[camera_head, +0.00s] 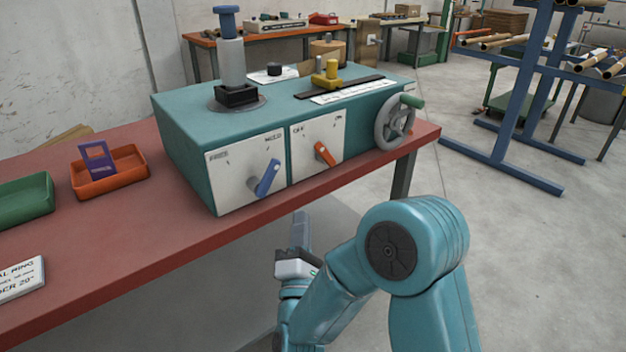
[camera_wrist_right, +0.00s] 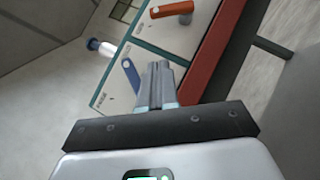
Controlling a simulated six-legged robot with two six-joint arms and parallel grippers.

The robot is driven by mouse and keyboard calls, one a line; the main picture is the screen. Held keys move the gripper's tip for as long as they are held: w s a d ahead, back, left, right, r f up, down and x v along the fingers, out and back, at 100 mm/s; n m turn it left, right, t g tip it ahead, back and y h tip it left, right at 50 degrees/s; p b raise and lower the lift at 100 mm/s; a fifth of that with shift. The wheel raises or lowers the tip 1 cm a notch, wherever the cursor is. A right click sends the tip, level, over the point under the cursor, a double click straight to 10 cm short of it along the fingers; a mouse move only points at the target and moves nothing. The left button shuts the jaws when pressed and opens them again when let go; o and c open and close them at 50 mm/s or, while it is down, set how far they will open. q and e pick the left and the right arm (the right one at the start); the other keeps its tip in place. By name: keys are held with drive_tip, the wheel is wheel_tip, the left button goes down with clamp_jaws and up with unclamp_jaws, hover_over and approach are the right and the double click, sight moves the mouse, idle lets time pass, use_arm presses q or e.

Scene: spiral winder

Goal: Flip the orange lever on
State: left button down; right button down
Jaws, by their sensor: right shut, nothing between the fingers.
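The orange lever (camera_head: 324,154) sits on the right white panel of the teal machine (camera_head: 180,139), its handle tilted up to the left, by the "OFF" label. It also shows at the top of the right wrist view (camera_wrist_right: 172,9). A blue lever (camera_head: 267,177) is on the left white panel and shows in the wrist view (camera_wrist_right: 132,76). My right gripper (camera_head: 301,218) is shut and empty, in front of the table edge, below and apart from both levers. In the wrist view its closed fingers (camera_wrist_right: 158,70) point toward the machine. My left gripper is not in view.
The machine stands on a red table (camera_head: 120,235). A grey handwheel (camera_head: 395,122) sticks out at its right end. An orange tray (camera_head: 110,180) and a green tray (camera_head: 25,200) lie to the left. A blue rack (camera_head: 515,110) stands on the right. Floor in front is clear.

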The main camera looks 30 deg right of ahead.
sight(317, 151)
idle(0.3)
drive_tip(key=s+d+r+p+x, duration=0.1)
drive_tip(key=p+x, duration=0.3)
drive_tip(key=x, duration=0.8)
drive_tip(key=shift+d+r+p, duration=0.2)
drive_tip(key=shift+d+p, duration=0.1)
drive_tip(key=shift+d, duration=0.3)
drive_tip(key=shift+s, duration=0.1)
drive_tip(key=shift+r+m+p, duration=0.25)
drive_tip(key=shift+m+p, duration=0.05)
drive_tip(key=shift+p, duration=0.05)
